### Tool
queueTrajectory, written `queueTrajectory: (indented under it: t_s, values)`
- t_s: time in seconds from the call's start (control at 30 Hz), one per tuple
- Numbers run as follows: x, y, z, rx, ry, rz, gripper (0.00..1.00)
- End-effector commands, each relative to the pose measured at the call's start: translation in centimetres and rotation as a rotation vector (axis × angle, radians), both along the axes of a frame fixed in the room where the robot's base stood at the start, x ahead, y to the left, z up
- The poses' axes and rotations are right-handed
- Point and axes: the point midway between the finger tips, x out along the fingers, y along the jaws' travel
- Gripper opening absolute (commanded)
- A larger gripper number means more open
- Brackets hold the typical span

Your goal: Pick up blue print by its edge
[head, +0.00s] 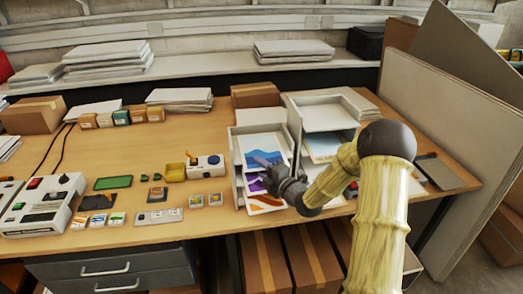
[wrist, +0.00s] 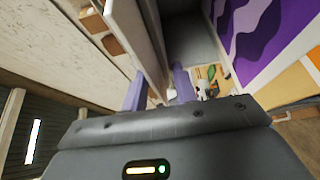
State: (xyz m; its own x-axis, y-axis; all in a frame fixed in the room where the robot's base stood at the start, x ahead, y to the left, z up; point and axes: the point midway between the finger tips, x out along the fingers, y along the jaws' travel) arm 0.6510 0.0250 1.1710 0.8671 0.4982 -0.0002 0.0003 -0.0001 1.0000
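The blue print (head: 263,145) lies in the upper level of the left stack of white trays (head: 240,190) in the head view. It shows a blue and purple landscape with a white border. My gripper (head: 267,172) is at the front of this stack, overlapping the lower part of the blue print in the picture. In the wrist view, my gripper (wrist: 160,92) has its two fingers apart, with a pale panel edge close to them. I cannot tell whether they touch it. A purple print (wrist: 262,35) shows at right there; the blue print is not clearly visible.
An orange-red print (head: 264,204) lies low in the same stack. A second tray stack (head: 322,118) stands to the right, partly behind my arm. Small devices, cards and a laminator (head: 45,205) cover the desk's left side. A grey partition (head: 425,130) stands at right.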

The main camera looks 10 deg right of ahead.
Motion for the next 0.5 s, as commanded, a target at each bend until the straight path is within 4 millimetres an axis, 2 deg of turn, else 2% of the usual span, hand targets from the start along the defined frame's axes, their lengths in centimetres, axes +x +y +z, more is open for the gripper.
queueTrajectory:
  t_s: [0.17,0.33,0.5]
  values:
    - [-0.02,-0.01,0.01,0.0,0.0,0.0,0.28]
    - [-0.02,-0.01,0.02,0.0,0.0,0.0,0.0]
    - [-0.02,-0.01,0.03,0.0,0.0,0.0,0.0]
